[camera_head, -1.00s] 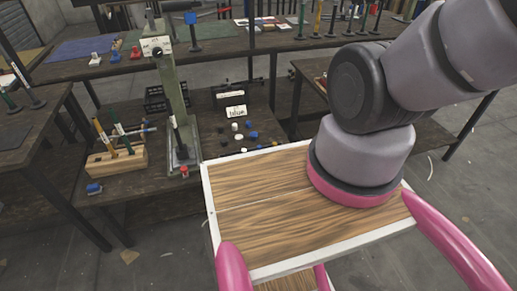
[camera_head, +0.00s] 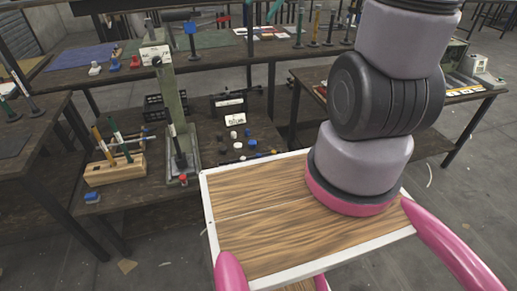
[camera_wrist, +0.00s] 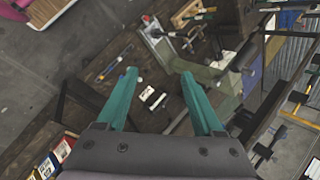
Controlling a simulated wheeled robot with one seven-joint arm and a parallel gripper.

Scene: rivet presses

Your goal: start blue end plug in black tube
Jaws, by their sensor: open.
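My gripper (camera_wrist: 161,78) has two teal fingers, spread apart with nothing between them, high over the benches in the wrist view. In the head view a teal part that looks like a fingertip (camera_head: 273,12) shows at the top edge. A blue piece (camera_head: 190,28) sits at the top of a dark upright post or tube (camera_head: 194,46) on the back bench; I cannot tell whether it is the plug or how it is seated. Other small blue pieces lie on the middle bench (camera_head: 248,132) and near the wooden rack (camera_head: 92,197).
A green-grey press (camera_head: 177,100) rises from the middle bench. A wooden block (camera_head: 115,170) holds tools at its left. Several upright tools stand along the back bench (camera_head: 225,58). A side table (camera_head: 460,102) with boxes is at right.

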